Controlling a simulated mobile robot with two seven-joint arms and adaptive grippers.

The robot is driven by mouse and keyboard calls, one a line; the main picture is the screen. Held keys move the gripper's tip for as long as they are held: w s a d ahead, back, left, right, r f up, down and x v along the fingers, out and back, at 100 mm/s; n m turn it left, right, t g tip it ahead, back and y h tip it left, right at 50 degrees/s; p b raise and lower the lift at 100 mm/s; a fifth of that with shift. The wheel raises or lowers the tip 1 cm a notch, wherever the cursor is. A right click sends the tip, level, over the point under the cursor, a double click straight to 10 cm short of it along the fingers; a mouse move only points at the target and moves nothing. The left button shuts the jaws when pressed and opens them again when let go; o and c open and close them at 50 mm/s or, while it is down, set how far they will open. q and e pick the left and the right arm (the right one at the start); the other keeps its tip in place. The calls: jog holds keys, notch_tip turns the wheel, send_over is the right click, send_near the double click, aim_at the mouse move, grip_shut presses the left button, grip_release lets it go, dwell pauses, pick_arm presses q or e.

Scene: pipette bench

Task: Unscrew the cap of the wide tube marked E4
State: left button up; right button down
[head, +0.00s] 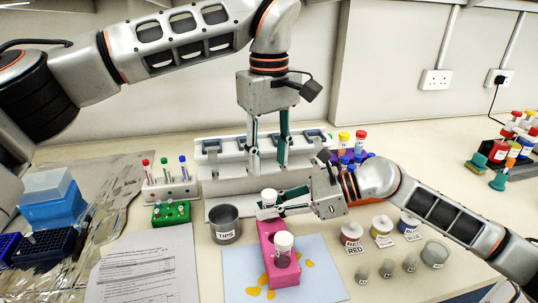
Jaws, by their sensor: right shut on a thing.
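A pink rack (286,278) stands on a pale blue sheet and holds two wide tubes with white caps. The front wide tube (283,257) is upright, with a label I cannot read. The rear wide tube (269,198) is at the rack's back end; its lower part is hidden by my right gripper. I cannot tell which one is marked E4. My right gripper (266,210) comes in from the right and is shut on the rear tube, below its cap. My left gripper (269,168) points down above that cap, fingers apart and empty.
A white stand (219,177) is close behind both grippers. A grey TIPS cup (225,225) is left of the pink rack. Lidded pots (352,232) and small weights stand to the right. A paper sheet (146,268) lies at front left. Tubes in a purple rack are behind my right wrist.

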aim_at(269, 193)
pick_arm(q)
jog(key=shift+f, duration=3.95)
grip_shut()
